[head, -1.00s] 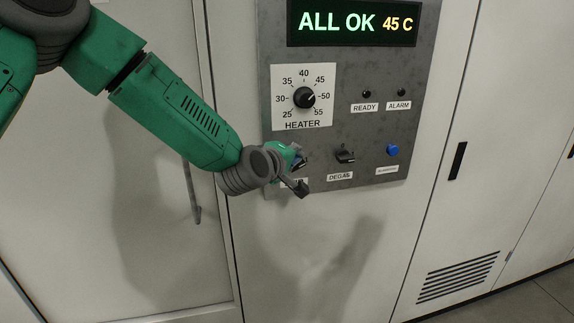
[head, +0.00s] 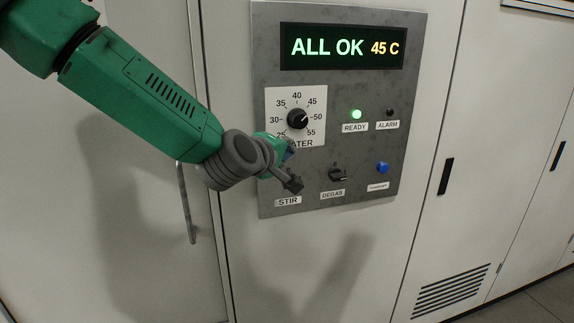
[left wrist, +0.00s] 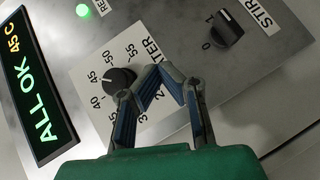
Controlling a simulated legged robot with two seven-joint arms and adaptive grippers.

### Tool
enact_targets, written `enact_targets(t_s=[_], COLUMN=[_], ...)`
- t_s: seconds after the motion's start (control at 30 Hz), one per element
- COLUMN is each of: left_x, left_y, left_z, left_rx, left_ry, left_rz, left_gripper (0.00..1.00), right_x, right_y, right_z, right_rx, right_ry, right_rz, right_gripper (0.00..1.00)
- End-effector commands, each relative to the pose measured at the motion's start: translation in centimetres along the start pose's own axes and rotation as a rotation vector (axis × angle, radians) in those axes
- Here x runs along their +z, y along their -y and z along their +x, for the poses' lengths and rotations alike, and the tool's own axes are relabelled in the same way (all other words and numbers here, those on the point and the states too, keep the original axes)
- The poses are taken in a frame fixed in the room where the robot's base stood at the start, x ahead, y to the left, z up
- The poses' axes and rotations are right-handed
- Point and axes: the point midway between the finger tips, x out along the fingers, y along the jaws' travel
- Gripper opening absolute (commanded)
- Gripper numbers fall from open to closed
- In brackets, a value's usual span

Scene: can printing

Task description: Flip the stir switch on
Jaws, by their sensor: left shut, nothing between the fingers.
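The stir switch (left wrist: 229,28) is a black rotary knob beside the marks 0 and 1 in the left wrist view. Its handle appears turned toward the 1 side. The STIR label (head: 288,201) shows at the panel's lower left in the head view, where the switch itself is hidden behind my wrist parts. My left gripper (head: 289,153) is shut and empty, in front of the lower edge of the heater plate. In the left wrist view its closed fingertips (left wrist: 165,72) lie over the heater plate, apart from the switch. My right gripper is not in view.
The heater knob (head: 297,118) is above my gripper. The degas switch (head: 337,174) and blue button (head: 382,168) are to the right. The ready lamp (head: 356,114) glows green; the alarm lamp (head: 390,112) is dark. The display (head: 342,48) reads ALL OK, 45 C.

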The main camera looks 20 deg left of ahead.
Motion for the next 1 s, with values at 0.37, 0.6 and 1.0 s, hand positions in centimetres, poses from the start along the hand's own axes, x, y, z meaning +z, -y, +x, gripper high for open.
enact_targets(t_s=[0.37, 0.6, 1.0], left_x=[1.0, 0.9, 5.1], left_y=[-2.4, -2.4, 11.7], left_z=[-3.4, -3.4, -2.3], left_rx=[0.000, 0.000, -0.185], left_ry=[0.001, 0.001, 0.090], left_rz=[0.001, 0.000, 0.197], left_gripper=[0.00, 0.00, 0.00], right_x=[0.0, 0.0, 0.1], right_y=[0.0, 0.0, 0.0], right_z=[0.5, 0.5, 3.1], right_rx=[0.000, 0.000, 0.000], right_ry=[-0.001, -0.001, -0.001], right_rz=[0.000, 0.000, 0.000], right_gripper=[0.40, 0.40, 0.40])
